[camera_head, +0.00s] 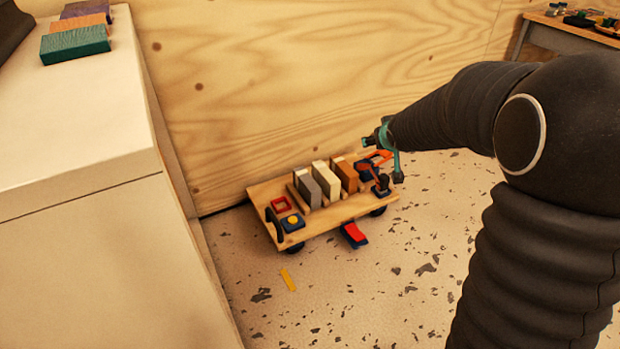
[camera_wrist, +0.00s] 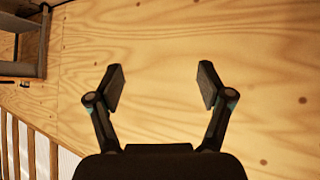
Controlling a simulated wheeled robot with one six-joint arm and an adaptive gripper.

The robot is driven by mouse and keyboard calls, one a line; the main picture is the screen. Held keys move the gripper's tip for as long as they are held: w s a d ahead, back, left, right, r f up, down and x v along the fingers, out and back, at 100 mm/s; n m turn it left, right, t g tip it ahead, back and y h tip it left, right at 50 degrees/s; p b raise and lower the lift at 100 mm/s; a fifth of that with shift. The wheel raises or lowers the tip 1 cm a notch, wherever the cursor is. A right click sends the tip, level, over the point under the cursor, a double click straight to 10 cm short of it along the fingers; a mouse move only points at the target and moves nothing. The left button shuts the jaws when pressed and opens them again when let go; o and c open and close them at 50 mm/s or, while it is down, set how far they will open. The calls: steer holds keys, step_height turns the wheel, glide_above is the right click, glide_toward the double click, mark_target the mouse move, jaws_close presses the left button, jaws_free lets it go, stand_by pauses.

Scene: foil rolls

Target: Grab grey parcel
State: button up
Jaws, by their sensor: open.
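The grey parcel (camera_head: 307,189) stands upright on a small wooden cart (camera_head: 342,208) on the floor. It is the leftmost of a row, left of a cream block (camera_head: 326,181) and an orange-brown block (camera_head: 347,175). My gripper (camera_head: 382,159) is at the end of my arm, above the cart's right end and to the right of the parcel. In the wrist view my gripper (camera_wrist: 160,85) is open, with nothing between its fingers. The parcel is not visible in the wrist view.
A plywood wall (camera_head: 290,70) rises behind the cart. A white cabinet (camera_head: 75,150) stands at the left with several coloured blocks on top. A red and blue piece (camera_head: 354,234) lies at the cart's front. Speckled floor (camera_head: 370,290) is open in front.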

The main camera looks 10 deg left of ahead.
steer(key=w+a+f+n+y, duration=0.1)
steer(key=w+a+f, duration=0.2)
steer(key=w+f, duration=0.3)
steer(key=n+t+y+b, duration=0.1)
steer(key=n+y+b, duration=0.2)
steer(key=y, duration=0.3)
glide_toward(308, 180)
steer(key=x, duration=0.4)
steer(key=shift+w+r, duration=0.1)
steer(key=shift+r, duration=0.05)
steer(key=shift+f+b+x, duration=0.25)
steer(key=shift+b+x, duration=0.3)
steer(key=shift+x, duration=1.85)
steer(key=shift+w+a+f, duration=0.2)
steer(key=shift+w+a, duration=0.1)
steer(key=shift+w, duration=0.1)
steer(key=shift+r, duration=0.1)
jaws_close()
